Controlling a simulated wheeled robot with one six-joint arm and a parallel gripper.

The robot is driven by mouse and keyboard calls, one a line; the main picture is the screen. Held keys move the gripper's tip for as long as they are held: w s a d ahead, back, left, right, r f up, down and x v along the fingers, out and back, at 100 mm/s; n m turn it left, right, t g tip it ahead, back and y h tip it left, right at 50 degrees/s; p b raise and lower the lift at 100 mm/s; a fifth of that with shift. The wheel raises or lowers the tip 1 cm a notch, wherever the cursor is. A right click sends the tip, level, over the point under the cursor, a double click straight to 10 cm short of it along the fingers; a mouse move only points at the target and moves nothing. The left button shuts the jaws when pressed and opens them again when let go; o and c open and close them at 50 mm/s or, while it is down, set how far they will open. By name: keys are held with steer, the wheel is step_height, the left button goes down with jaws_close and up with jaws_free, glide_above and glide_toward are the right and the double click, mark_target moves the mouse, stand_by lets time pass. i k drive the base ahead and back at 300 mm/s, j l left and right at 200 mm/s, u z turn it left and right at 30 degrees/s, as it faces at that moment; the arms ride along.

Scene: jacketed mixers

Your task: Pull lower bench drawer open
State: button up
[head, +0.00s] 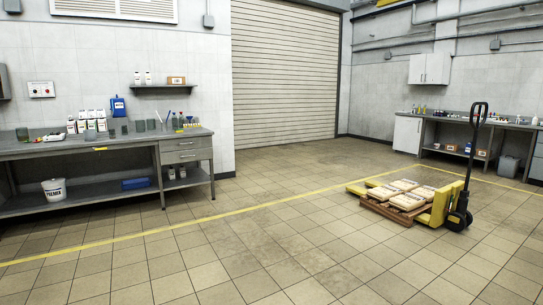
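A grey workbench (80,148) stands along the left wall. At its right end is a unit with two stacked drawers. The upper drawer (186,144) and the lower drawer (187,156) both look closed, flush with the bench front, each with a thin handle. A second bench (475,123) stands at the far right, with a grey front partly cut off at the picture's right edge; I cannot make out its drawers clearly. My gripper is not in view.
A yellow pallet jack (440,205) with sacks (407,194) on a pallet stands right of centre. The tiled floor (190,240) before the left bench is clear, crossed by a yellow line. A white bucket (54,190) and blue case (135,183) sit on the left bench's lower shelf.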

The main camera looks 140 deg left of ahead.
mark_target(183, 152)
steer(key=u, duration=5.05)
steer(key=i+z, duration=0.25)
steer(key=i, duration=5.1)
steer(key=i+u, duration=0.1)
steer(key=i, duration=0.6)
steer(key=i+l+u, duration=0.15)
steer(key=i, duration=0.55)
